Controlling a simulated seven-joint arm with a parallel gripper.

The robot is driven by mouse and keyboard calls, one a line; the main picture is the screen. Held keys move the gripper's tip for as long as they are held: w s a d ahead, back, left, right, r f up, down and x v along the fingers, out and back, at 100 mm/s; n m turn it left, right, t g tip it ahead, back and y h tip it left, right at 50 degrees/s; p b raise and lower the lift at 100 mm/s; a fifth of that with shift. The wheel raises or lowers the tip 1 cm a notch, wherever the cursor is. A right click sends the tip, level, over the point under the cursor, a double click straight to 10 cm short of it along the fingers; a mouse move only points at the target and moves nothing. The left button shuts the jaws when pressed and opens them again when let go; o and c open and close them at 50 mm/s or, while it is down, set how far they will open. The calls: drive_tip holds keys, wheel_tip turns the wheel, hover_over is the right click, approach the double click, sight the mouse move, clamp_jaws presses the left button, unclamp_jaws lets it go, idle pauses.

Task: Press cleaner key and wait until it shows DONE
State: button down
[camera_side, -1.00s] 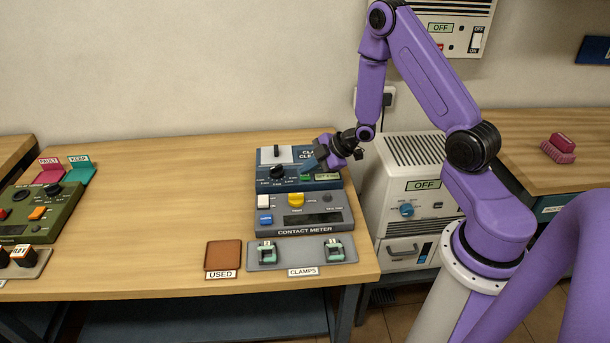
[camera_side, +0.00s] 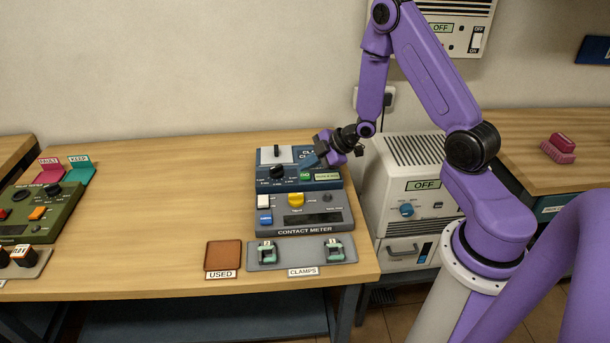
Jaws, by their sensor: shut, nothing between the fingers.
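The clamp cleaner (camera_side: 262,184) is a dark blue box at the back right of the wooden bench, partly hidden by my gripper. It has a black dial (camera_side: 278,172), a green key (camera_side: 305,176) and a small pale-green lit display (camera_side: 327,176) whose text is too small to read for sure. My gripper (camera_side: 313,162) is shut and empty, just behind and above the green key. The key shows clear of the fingers, and they look apart from it. Part of the cleaner's name label is hidden behind my gripper.
The contact meter (camera_side: 305,231) stands right in front of the cleaner. Before it lie a grey clamps tray (camera_side: 290,262) with two clamps and a brown USED pad (camera_side: 223,255). A white machine reading OFF (camera_side: 423,185) stands right of the bench. The bench middle is clear.

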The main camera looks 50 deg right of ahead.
sight(307, 177)
idle(0.3)
drive_tip(key=shift+r, duration=2.55)
drive_tip(key=shift+a+r, duration=0.15)
drive_tip(key=shift+a, duration=0.15)
drive_tip(key=s+a+r+m+g+h, duration=0.1)
drive_tip(key=s+a+r+g, duration=0.1)
drive_tip(key=s+a+r, duration=0.3)
drive_tip(key=s+a+r+m+g+h, duration=0.1)
drive_tip(key=s+a+r+g+h, duration=0.1)
drive_tip(key=s+a, duration=0.5)
drive_tip(key=s+r+g, duration=0.2)
drive_tip(key=s, duration=0.7)
drive_tip(key=s+r+g, duration=0.2)
drive_tip(key=s, duration=0.8)
drive_tip(key=shift+s+a+r+h, duration=0.2)
drive_tip(key=shift+a+r+h, duration=0.15)
drive_tip(key=shift+a+h, duration=0.1)
